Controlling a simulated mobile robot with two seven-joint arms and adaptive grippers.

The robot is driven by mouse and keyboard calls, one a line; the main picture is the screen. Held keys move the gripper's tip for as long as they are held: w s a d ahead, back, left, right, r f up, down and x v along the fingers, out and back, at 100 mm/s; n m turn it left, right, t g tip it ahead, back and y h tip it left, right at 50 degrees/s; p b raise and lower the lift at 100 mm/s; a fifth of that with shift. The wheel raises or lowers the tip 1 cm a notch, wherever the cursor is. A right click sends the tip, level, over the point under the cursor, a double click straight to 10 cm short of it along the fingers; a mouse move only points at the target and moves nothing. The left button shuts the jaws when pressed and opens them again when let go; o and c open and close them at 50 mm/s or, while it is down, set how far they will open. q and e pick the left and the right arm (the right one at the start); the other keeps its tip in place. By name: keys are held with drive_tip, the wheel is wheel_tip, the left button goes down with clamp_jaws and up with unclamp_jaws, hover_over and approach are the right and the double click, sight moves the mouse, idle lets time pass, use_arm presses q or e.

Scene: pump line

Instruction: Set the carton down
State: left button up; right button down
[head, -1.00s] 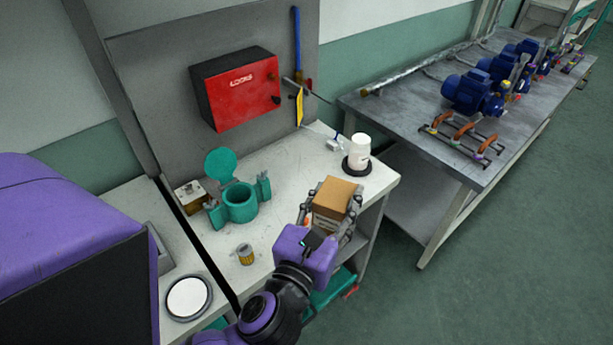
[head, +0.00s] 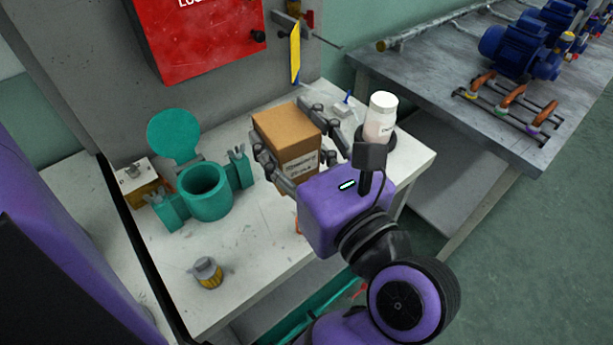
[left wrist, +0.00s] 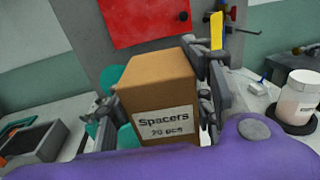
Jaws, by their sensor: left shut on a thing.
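The brown carton (head: 286,128) is a small box with a white label; in the left wrist view the carton (left wrist: 156,84) reads "Spacers". My left gripper (head: 298,150) is shut on it, with one finger on each side. The carton is upright over the white bench top (head: 250,255), between the teal housing and the white bottle. Its lower edge is partly hidden, so I cannot tell whether it touches the bench. My right gripper is not in view.
A teal housing (head: 206,192) with an open lid stands to the left. A white bottle (head: 381,115) on a dark round base stands close right. A small yellow-grey part (head: 206,272) lies near the front. A red box (head: 196,32) hangs behind. Clear bench lies front-centre.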

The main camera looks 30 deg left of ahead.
use_arm(q)
drive_tip(key=shift+s+a+f+n+g+y+b, duration=0.1)
drive_tip(key=shift+s+n+g+y+b, duration=0.4)
drive_tip(key=shift+s+g, duration=0.5)
drive_tip(key=shift+a+n, duration=0.1)
drive_tip(key=shift+n, duration=0.2)
drive_tip(key=w+a+f, duration=0.1)
drive_tip(key=w+f, duration=0.3)
drive_tip(key=w+a+f, duration=0.1)
drive_tip(key=w+f, duration=0.3)
drive_tip(key=w+a+f, duration=0.2)
drive_tip(key=w+f, duration=0.2)
drive_tip(key=shift+w+f+p, duration=0.2)
drive_tip(key=shift+w+p, duration=0.2)
drive_tip(key=shift+f, duration=0.2)
drive_tip(key=shift+f, duration=0.2)
drive_tip(key=o, duration=1.4)
